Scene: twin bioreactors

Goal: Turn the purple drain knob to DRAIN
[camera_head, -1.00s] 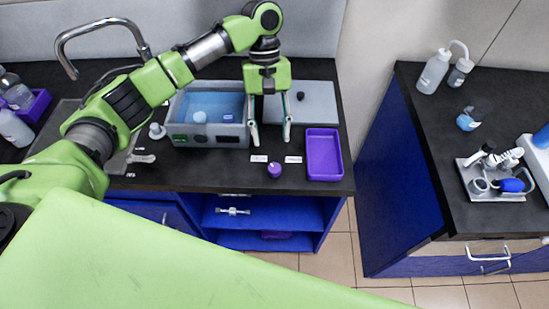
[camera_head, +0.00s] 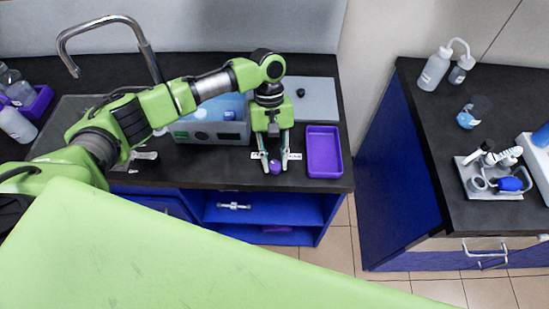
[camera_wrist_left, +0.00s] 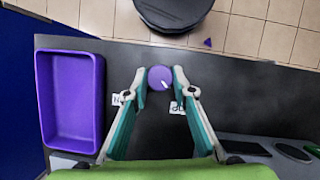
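The purple drain knob (camera_head: 275,167) stands on the dark counter near its front edge. It also shows in the left wrist view (camera_wrist_left: 160,77), with a white mark that slants toward the lower right there. My left gripper (camera_head: 275,170) points down with one fingertip on each side of the knob; in the left wrist view its fingertips (camera_wrist_left: 160,76) sit close against the knob's sides. Two small white labels flank the knob, one (camera_head: 295,156) at the right in the head view; fingers partly cover them, and I cannot read them fully. My right gripper is not in view.
A purple tray (camera_head: 324,152) lies just right of the knob. A grey basin (camera_head: 210,132) stands behind at the left, and a grey plate (camera_head: 318,100) lies behind. A sink faucet (camera_head: 105,22) is at the far left. A separate counter (camera_head: 420,110) stands right.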

